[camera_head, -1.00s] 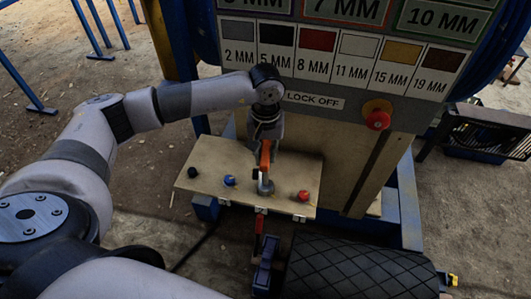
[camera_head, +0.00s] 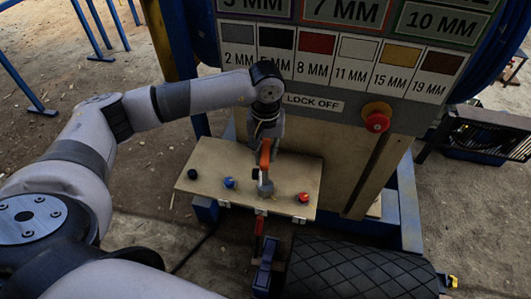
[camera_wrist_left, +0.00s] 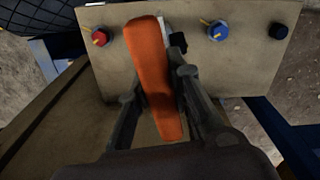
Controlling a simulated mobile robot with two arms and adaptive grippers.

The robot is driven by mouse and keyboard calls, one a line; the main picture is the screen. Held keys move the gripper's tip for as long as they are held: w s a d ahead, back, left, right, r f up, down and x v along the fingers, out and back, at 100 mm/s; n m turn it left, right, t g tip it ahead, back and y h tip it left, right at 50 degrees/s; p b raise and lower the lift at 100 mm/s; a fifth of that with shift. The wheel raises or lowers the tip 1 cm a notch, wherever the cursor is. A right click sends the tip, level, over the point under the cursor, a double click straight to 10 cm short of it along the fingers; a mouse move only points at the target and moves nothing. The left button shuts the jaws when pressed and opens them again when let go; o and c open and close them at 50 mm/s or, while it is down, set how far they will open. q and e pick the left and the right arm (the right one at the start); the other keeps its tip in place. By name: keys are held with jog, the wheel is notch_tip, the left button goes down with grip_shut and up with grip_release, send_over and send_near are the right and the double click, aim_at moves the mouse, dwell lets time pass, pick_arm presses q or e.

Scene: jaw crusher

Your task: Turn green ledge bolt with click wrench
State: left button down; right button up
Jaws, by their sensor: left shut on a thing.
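A click wrench with an orange handle (camera_head: 265,153) is in my left gripper (camera_head: 267,138), over the tan ledge (camera_head: 212,163). The wrench's grey head (camera_head: 265,188) is down at the ledge, between the blue and red bolts. No green bolt shows; the wrench head covers that spot, so I cannot tell whether it sits on a bolt. In the left wrist view, the fingers (camera_wrist_left: 158,88) close on both sides of the orange handle (camera_wrist_left: 152,65). My right gripper is not in view.
A black bolt (camera_head: 192,174), a blue bolt (camera_head: 229,182) and a red bolt (camera_head: 303,197) stand on the ledge. Behind it is a sign panel (camera_head: 345,62) with a red knob (camera_head: 377,122). A dark ribbed belt (camera_head: 358,268) lies below in front.

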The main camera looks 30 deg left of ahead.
pick_arm(q)
jog(key=shift+r, duration=0.6)
jog(key=shift+r+p, duration=0.45)
jog(key=shift+r, duration=0.45)
dwell(0.7)
